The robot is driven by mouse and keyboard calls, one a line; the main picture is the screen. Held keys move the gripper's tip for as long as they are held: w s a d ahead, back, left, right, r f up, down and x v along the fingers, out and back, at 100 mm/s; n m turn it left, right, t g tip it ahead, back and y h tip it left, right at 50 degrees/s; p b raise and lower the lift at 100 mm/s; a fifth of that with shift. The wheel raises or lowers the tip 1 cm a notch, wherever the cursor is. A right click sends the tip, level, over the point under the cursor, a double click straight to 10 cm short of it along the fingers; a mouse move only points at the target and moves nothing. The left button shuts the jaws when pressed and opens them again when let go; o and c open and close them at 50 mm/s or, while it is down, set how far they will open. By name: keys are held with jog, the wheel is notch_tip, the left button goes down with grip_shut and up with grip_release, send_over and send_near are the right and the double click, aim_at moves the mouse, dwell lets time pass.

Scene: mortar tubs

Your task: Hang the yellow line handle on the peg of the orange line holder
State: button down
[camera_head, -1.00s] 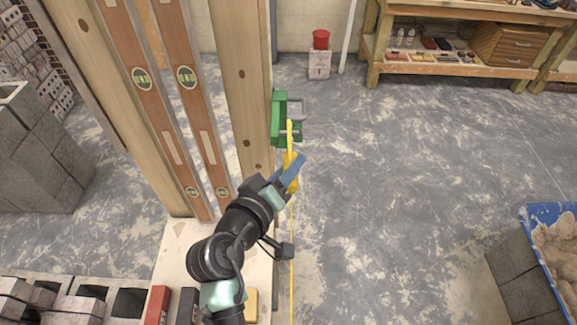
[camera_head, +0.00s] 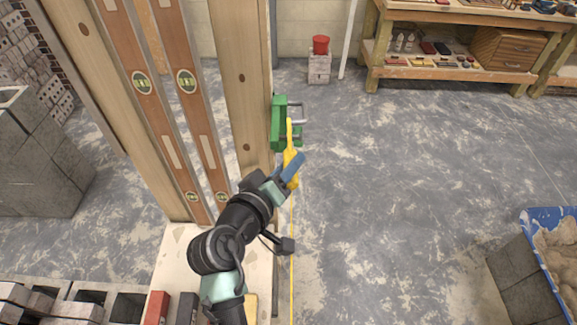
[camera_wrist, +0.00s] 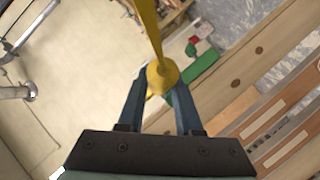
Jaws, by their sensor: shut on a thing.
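The yellow line handle (camera_head: 292,169) is in my gripper (camera_head: 288,172), between its blue fingers. In the wrist view, the yellow handle (camera_wrist: 161,76) rises away from my gripper (camera_wrist: 159,90), which is shut on it. In the head view, its narrow upper end reaches the front of a green holder (camera_head: 278,123). The grey peg (camera_head: 298,106) sticks out to the right. The handle end overlaps the lower part of the holder in the picture; I cannot tell whether it touches or is hooked. No orange holder shows. The green holder is partly visible in the wrist view (camera_wrist: 201,68).
The holder is on a wooden post (camera_head: 240,90), with two spirit levels (camera_head: 170,130) at its left. A yellow line (camera_head: 291,260) runs down below the handle. The grey floor right of the holder is clear.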

jog(key=shift+d, duration=0.1)
jog(key=d+p, duration=0.2)
jog(key=d, duration=0.6)
jog(key=shift+p, duration=0.3)
dwell(1.2)
jog(key=shift+d, duration=0.15)
dwell(0.4)
jog(key=s+a+f+n+y+b, duration=0.1)
jog(key=s+a+f+n+y, duration=0.1)
jog(key=s+f, duration=0.6)
jog(key=s+a+f+n+t+y+b, duration=0.1)
jog(key=s+a+f+n+y, duration=0.2)
jog(key=s+a+f, duration=0.3)
jog(key=s+f+y, duration=0.1)
jog(key=s+f, duration=0.1)
jog(key=s, duration=0.1)
jog(key=shift+s+a, duration=0.2)
jog(key=shift+a, duration=0.05)
jog(key=shift+d, duration=0.1)
